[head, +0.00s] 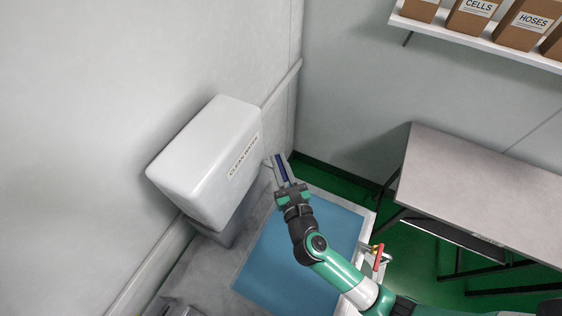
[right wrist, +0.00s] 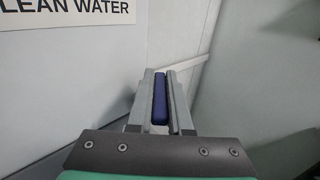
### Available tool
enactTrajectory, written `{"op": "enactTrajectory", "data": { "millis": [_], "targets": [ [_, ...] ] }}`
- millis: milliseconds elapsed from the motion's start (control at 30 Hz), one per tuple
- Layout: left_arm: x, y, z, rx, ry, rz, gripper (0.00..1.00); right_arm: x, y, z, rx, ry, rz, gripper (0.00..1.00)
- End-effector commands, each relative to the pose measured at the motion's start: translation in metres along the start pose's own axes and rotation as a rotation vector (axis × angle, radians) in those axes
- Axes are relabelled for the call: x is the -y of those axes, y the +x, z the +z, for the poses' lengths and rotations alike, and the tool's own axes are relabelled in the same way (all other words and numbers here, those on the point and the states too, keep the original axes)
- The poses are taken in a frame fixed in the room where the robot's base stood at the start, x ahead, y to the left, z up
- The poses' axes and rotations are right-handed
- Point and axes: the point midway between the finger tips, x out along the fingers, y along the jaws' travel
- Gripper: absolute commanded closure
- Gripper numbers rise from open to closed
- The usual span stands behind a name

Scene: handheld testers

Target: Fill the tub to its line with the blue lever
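The white tank (head: 205,160) labelled CLEAN WATER hangs on the left wall. My right gripper (head: 278,165) is beside the tank's right side, its fingers around the narrow blue lever (head: 283,170). In the right wrist view the gripper (right wrist: 161,100) has the blue lever (right wrist: 160,98) lengthwise between its fingers, and it looks shut on it. Below lies a blue rectangular surface (head: 300,250) in a pale rim; I cannot tell whether this is the tub. No fill line or running water shows. My left gripper is not in view.
A tap with a red handle (head: 377,256) stands at the right edge of the pale rim, close to my right arm. A grey table (head: 480,185) is at the right. A shelf with labelled boxes (head: 523,24) hangs at the top right. Green floor shows between.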

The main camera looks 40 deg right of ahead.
Motion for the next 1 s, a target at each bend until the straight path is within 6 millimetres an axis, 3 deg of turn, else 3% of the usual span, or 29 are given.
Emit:
{"op": "enactTrajectory", "data": {
  "millis": [33, 167, 533, 1000],
  "targets": [
    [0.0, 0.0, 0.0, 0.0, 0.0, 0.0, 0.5, 0.0, 0.0, 0.0, 0.001, 0.0, 0.0, 0.74],
    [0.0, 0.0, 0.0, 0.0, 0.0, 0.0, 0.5, 0.0, 0.0, 0.0, 0.001, 0.0, 0.0, 0.53],
    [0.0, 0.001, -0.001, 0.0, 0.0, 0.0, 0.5, 0.0, -0.007, -0.001, -0.002, -0.001, 0.0, 0.53],
    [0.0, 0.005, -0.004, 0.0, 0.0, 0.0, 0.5, -0.002, -0.104, 0.0, -0.001, -0.001, 0.006, 0.53]
  ]
}}
